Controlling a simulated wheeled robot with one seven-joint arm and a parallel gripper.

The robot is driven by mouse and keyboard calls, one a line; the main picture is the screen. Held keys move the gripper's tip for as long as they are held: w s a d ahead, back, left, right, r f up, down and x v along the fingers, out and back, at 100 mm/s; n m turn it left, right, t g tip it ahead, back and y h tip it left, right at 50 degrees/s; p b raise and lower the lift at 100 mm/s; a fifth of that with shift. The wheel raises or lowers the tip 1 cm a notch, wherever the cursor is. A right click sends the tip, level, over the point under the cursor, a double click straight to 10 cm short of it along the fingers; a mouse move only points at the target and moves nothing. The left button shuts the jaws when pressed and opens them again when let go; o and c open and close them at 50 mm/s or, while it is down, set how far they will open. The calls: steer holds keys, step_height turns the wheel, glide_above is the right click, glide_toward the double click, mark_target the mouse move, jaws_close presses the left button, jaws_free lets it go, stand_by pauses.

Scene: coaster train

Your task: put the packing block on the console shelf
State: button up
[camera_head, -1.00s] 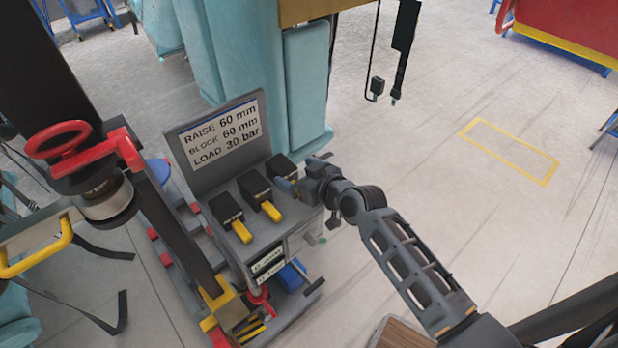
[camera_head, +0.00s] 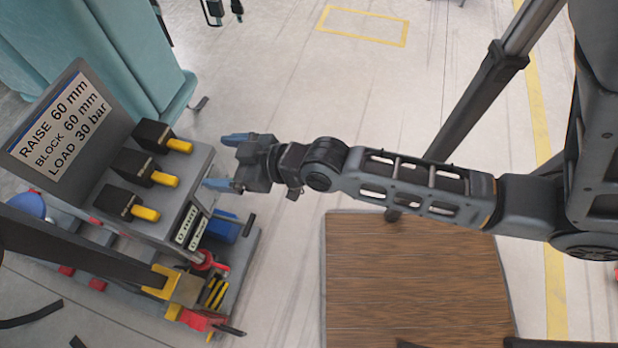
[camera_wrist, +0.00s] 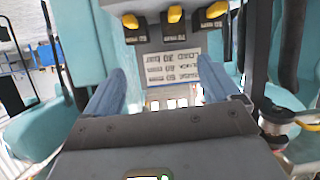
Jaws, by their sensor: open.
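The console (camera_head: 180,208) stands at left, with a tilted sign panel and three black lever blocks with yellow handles on its grey top. My gripper (camera_head: 228,162) is open and empty, its two blue fingers pointing left at the console's right edge. In the wrist view the spread fingers (camera_wrist: 160,95) frame a label panel with levers above it. I cannot make out with certainty which thing is the packing block. A blue piece (camera_head: 223,228) and a black-and-yellow striped piece (camera_head: 215,293) sit low on the console's near side; neither is held.
A brown wooden-topped surface (camera_head: 415,285) lies below my arm. A red-and-yellow jack-like fitting (camera_head: 205,318) sits at the console's foot. Open floor with a yellow outlined rectangle (camera_head: 362,25) lies beyond.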

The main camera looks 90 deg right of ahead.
steer(key=s+a+r+n+y, duration=0.1)
steer(key=s+a+r, duration=0.4)
steer(key=s, duration=0.3)
steer(key=s+a+r+n+t+y, duration=0.1)
steer(key=s+a+r+y, duration=0.1)
steer(key=s+a+r, duration=0.4)
step_height(320, 180, up, 2)
steer(key=shift+s+a+r, duration=0.2)
steer(key=shift+s+r, duration=0.05)
steer(key=shift+s, duration=0.9)
